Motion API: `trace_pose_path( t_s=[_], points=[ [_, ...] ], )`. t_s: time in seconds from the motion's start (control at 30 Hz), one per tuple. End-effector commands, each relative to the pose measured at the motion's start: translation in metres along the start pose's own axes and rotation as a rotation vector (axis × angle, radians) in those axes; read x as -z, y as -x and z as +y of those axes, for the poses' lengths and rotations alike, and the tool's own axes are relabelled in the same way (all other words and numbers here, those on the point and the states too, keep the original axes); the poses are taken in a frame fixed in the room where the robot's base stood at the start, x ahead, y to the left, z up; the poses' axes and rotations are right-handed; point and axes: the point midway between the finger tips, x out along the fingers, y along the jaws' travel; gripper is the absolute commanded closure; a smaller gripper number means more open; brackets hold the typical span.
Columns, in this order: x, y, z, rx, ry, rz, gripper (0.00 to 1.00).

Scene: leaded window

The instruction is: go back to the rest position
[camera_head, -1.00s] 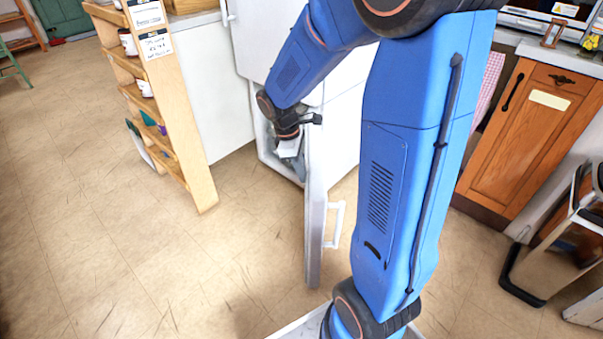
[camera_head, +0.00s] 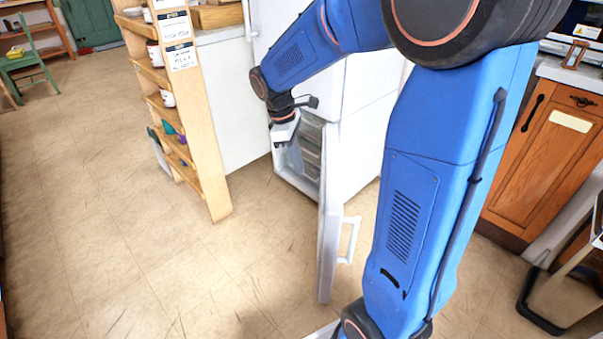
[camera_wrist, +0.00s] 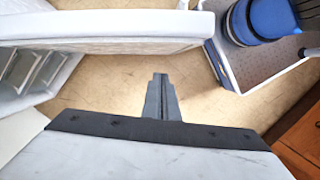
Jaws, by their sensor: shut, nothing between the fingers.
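My gripper (camera_head: 294,158) hangs pointing down in front of the open lower compartment of a white fridge (camera_head: 365,120) in the head view. Its fingers are together with nothing between them, as the wrist view also shows (camera_wrist: 161,88). The lower fridge door (camera_head: 327,225) stands open toward me, with a white handle (camera_head: 349,240) on its outer side. Pale drawers or shelves (camera_head: 311,160) show inside the compartment. In the wrist view the open door (camera_wrist: 110,32) crosses the upper left, apart from the fingertips. The fridge's full interior is hidden.
A wooden shelf unit (camera_head: 205,150) with jars stands left of the fridge. A wooden cabinet (camera_head: 545,140) is at the right, with a dark-framed bin or stand (camera_head: 560,290) near it. A green chair (camera_head: 30,62) is far left. The tiled floor (camera_head: 110,230) at left is clear.

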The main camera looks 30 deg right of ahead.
Motion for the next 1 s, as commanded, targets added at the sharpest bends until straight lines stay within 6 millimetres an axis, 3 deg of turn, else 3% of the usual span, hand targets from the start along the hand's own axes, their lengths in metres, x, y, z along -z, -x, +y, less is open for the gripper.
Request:
trace_pose_path(
  t_s=[0.43,1.0],
  points=[
    [-0.01,0.014,-0.01,-0.015,-0.046,0.027,1.0],
    [-0.078,0.046,-0.098,-0.09,-0.453,0.279,1.0]
  ],
)
